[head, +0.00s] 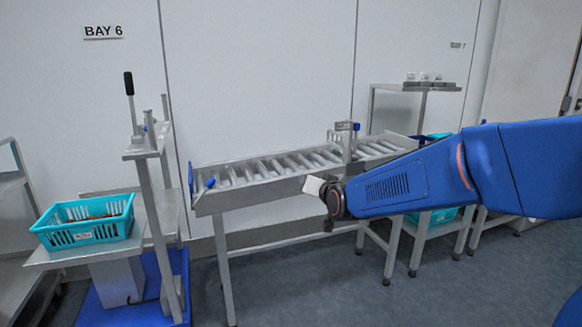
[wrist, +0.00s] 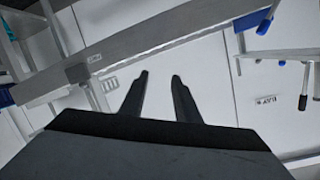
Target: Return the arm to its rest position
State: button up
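My blue arm reaches in from the right edge of the head view, in front of the roller conveyor (head: 270,168). My gripper shows at the bottom of the wrist view, its two dark fingers (wrist: 160,78) apart with nothing between them. In the head view the arm's dark wrist end (head: 333,199) is near the conveyor's front rail; the fingers there are too small to make out. The conveyor's metal rail also shows in the wrist view (wrist: 130,50), tilted, beyond the fingers.
A teal crate (head: 88,232) with brown contents sits on a metal stand at left, beside an upright lever (head: 130,103). Behind my arm stands a rack (head: 416,88) with small items on top and a teal crate (head: 440,215) lower down. Open floor (head: 320,290) lies in front.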

jog(key=s+d+f+n+g+h, duration=0.1)
jog(key=s+d+f+g, duration=0.15)
jog(key=s+d, duration=0.6)
jog(key=s+d+f+g+h, duration=0.25)
jog(key=s+d, duration=0.35)
jog(key=s, duration=0.6)
jog(key=s+d+f+g, duration=0.2)
jog(key=s+d+f, duration=0.1)
jog(key=s, duration=0.9)
jog(key=s+d+f+g+h, duration=0.1)
jog(key=s+d+f+g, duration=0.2)
jog(key=s, duration=0.8)
jog(key=shift+s+d+f+n, duration=0.3)
jog(key=shift+s+d+f, duration=0.15)
jog(key=shift+d, duration=0.8)
